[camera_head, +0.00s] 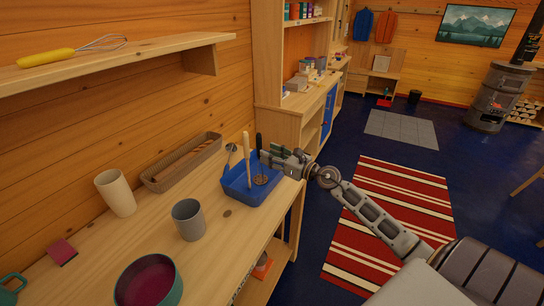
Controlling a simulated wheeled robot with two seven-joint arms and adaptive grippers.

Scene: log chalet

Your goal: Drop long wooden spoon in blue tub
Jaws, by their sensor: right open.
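The blue tub (237,193) stands on the wooden counter near its right edge. A long light wooden handle (247,152), which looks like the wooden spoon, stands upright in the tub; its lower end is hidden. A dark-handled utensil with a round slotted head (261,180) stands beside it in the tub. A grey utensil (229,158) leans at the tub's back left. My right gripper (268,157) is open at the tub's right side, close above the rim, with nothing visible between its fingers. My left gripper is not in view.
A grey cup (188,220), a beige cup (115,193), a teal bowl (148,282) and a pink sponge (62,252) stand on the counter (95,235). A wicker basket (180,162) lies along the wall. A shelf (110,62) with a whisk overhangs the left.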

